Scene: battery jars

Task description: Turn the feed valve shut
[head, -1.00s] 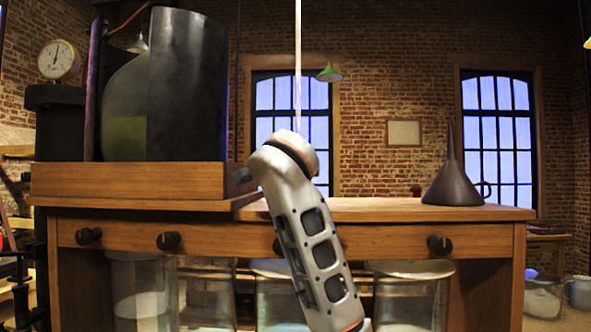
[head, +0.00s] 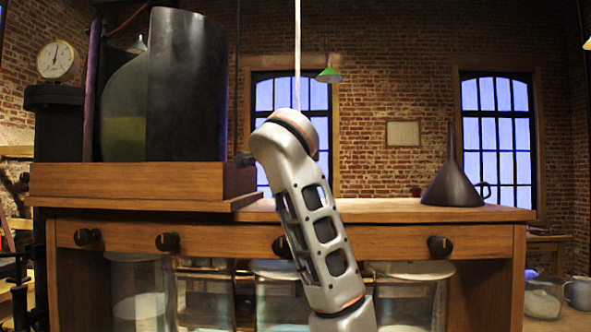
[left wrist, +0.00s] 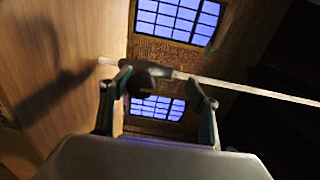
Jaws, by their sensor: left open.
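In the left wrist view a dark valve body (left wrist: 158,70) sits on a thin pale pipe (left wrist: 262,92), with a round black knob (left wrist: 140,84) facing me; I take this for the feed valve. My left gripper (left wrist: 160,86) is open, with one finger on each side of the knob. The knob lies nearer the left finger; contact is unclear. In the head view the pale pipe (head: 297,55) runs down behind my arm, which hides the valve and my gripper. My right gripper is not in view.
A dark tank (head: 188,85) on a wooden box (head: 130,182) stands left on the bench. A dark funnel (head: 452,185) stands at the right of the bench top (head: 385,212). Several glass jars (head: 405,295) stand below. The bench top between arm and funnel is clear.

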